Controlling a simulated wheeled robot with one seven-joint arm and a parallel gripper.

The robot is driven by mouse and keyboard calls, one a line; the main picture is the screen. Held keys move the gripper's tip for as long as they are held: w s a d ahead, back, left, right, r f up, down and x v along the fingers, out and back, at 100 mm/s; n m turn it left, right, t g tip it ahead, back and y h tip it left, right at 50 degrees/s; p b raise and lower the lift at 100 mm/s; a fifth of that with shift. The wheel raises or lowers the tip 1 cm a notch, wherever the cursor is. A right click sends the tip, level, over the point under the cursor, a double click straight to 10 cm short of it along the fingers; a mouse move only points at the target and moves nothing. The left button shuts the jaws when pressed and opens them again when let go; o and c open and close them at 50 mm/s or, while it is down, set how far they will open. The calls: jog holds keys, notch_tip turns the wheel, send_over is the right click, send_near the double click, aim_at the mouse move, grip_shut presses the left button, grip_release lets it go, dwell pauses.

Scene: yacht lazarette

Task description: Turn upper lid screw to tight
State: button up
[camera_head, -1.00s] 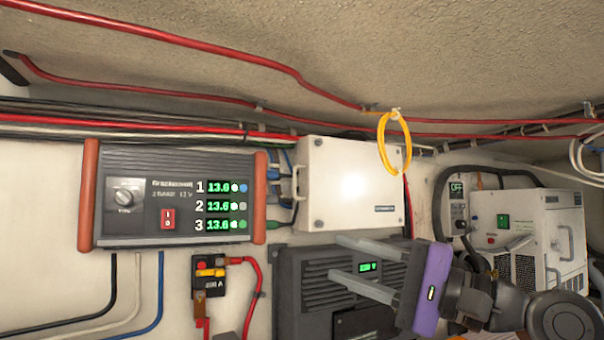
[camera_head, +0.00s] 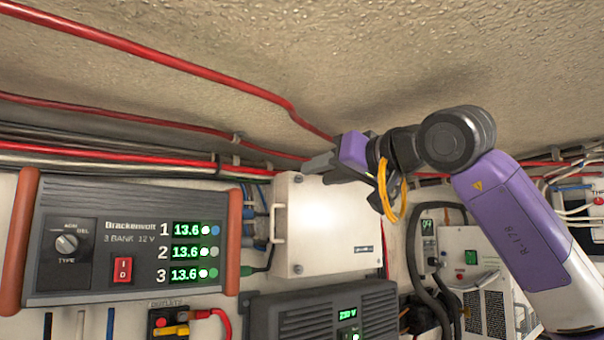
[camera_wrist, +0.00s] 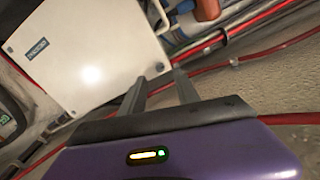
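The white box (camera_head: 325,235) hangs on the wall with its lid facing out. A small upper lid screw (camera_head: 298,179) shows at the lid's upper left corner; it also shows in the wrist view (camera_wrist: 159,67). Which way its slot points is too small to tell. My gripper (camera_head: 312,165) is at the box's top edge, just right of and above the screw. In the wrist view my gripper (camera_wrist: 160,77) has its two fingers apart with nothing between them. The screw appears close beyond the gap; contact cannot be told.
A yellow loop (camera_head: 393,200) hangs beside my wrist. Red cables (camera_head: 190,80) run along the ceiling just above the box. A handle (camera_head: 278,223) is on the box's left side. The charger (camera_head: 130,235) is at left, and a dark inverter (camera_head: 320,315) is below.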

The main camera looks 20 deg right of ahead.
aim_at(301, 178)
jog(key=shift+p+x, duration=1)
jog(key=shift+x, duration=1.8)
grip_shut()
